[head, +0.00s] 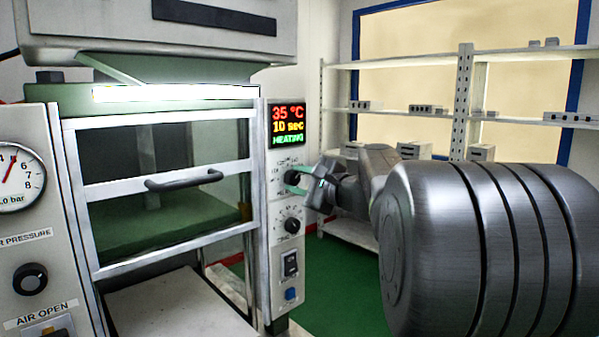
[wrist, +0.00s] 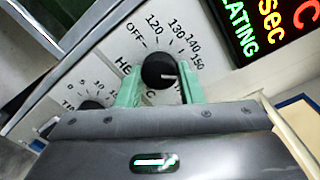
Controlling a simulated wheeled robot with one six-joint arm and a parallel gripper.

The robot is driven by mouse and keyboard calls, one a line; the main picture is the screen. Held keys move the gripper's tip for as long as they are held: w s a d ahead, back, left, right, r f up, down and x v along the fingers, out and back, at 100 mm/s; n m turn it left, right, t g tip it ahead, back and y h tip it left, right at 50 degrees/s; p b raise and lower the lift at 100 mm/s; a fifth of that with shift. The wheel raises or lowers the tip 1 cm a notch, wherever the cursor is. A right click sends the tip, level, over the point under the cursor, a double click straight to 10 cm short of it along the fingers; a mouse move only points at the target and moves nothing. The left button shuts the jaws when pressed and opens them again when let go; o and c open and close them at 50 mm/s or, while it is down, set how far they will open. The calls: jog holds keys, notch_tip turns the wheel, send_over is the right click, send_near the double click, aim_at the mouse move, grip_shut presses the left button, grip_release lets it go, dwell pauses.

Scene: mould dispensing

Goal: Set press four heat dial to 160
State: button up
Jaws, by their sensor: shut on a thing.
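The heat dial (wrist: 158,70) is a black round knob on the press's pale control panel (head: 262,215). In the wrist view its scale reads OFF, 120, 130, 140, 150; any marks beyond 150 are hidden by the right finger. Its white pointer line points right, just past the 150 mark. My gripper (wrist: 160,88) has its green fingers on either side of the knob, shut on it. In the head view my gripper (head: 297,181) reaches the panel from the right and partly covers the dial. The display (head: 287,125) reads 35 °C, 10 sec, HEATING.
A second dial, the timer (head: 292,225), sits below the heat dial, with a dark switch (head: 290,262) and a blue button (head: 291,294) under it. The press door (head: 165,190) with its dark handle is left of the panel. Shelves (head: 440,105) stand behind on the right.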

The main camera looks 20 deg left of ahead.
jog(key=shift+r+m+p, duration=0.2)
jog(key=shift+m+p, duration=0.35)
jog(key=shift+m, duration=0.35)
jog(key=shift+r+m+p, duration=0.15)
jog(key=shift+m+p, duration=0.35)
jog(key=shift+m, duration=0.4)
jog(key=o, duration=1)
jog(key=shift+a+f, duration=0.1)
jog(key=shift+f, duration=0.15)
jog(key=shift+s+d, duration=0.15)
jog(key=shift+d, duration=0.25)
jog(key=b+v, duration=0.3)
jog(key=v, duration=1)
jog(key=shift+b, duration=0.35)
